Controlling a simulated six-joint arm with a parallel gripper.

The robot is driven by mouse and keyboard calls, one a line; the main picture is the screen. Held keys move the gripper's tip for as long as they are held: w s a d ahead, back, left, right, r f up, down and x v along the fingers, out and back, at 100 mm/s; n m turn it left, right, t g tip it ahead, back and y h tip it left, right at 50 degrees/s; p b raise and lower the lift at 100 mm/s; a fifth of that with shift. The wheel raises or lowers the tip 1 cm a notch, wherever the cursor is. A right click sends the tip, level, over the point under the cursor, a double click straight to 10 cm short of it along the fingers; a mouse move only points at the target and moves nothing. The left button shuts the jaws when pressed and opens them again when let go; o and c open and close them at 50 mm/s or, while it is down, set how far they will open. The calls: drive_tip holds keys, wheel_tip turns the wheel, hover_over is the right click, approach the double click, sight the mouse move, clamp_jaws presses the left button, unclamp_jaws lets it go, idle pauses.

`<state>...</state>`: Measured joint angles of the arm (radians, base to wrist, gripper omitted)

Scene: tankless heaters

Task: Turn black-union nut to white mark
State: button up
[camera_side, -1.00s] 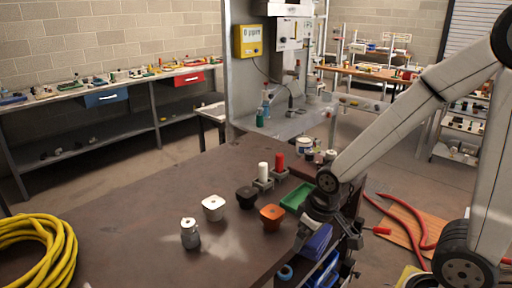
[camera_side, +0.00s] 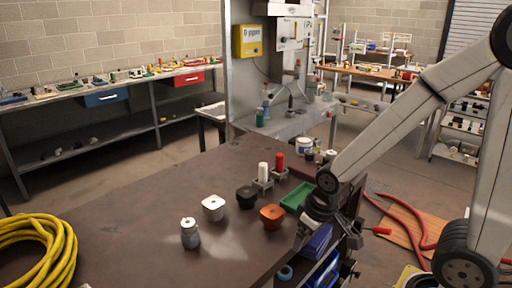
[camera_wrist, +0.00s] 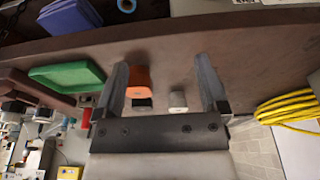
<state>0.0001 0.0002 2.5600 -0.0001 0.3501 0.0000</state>
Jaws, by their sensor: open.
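A small black piece (camera_side: 246,196), likely the black-union nut, stands on the brown table (camera_side: 120,218) between a white piece (camera_side: 213,208) and an orange piece (camera_side: 271,216). In the wrist view the black piece (camera_wrist: 142,104) is partly hidden behind the orange piece (camera_wrist: 138,82). I cannot make out a white mark on it. My gripper (camera_wrist: 162,62) is open and empty, its two fingers spread wide. In the side view it hangs at the table's right edge, right of the orange piece and apart from the pieces.
A grey capped piece (camera_side: 190,234) stands at the front. A green tray (camera_side: 297,197) and upright white (camera_side: 263,172) and red (camera_side: 279,163) cylinders are behind the orange piece. A blue bin (camera_side: 318,240) is below the right edge. Yellow hose (camera_side: 40,250) lies left.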

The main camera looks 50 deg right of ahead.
drive_tip(key=w+d+r, duration=0.3)
drive_tip(key=w+d, duration=0.5)
drive_tip(key=w, duration=0.2)
wheel_tip(320, 180, up, 4)
drive_tip(key=n+g, duration=0.1)
drive_tip(key=g, duration=0.2)
hover_over(332, 152)
drive_tip(key=a, duration=0.1)
drive_tip(key=shift+w+a+r, duration=0.1)
drive_tip(key=shift+w+a, duration=0.05)
drive_tip(key=shift+w, duration=0.1)
drive_tip(key=shift+s+d, duration=0.25)
drive_tip(key=shift+d, duration=0.35)
drive_tip(key=shift+f, duration=3.85)
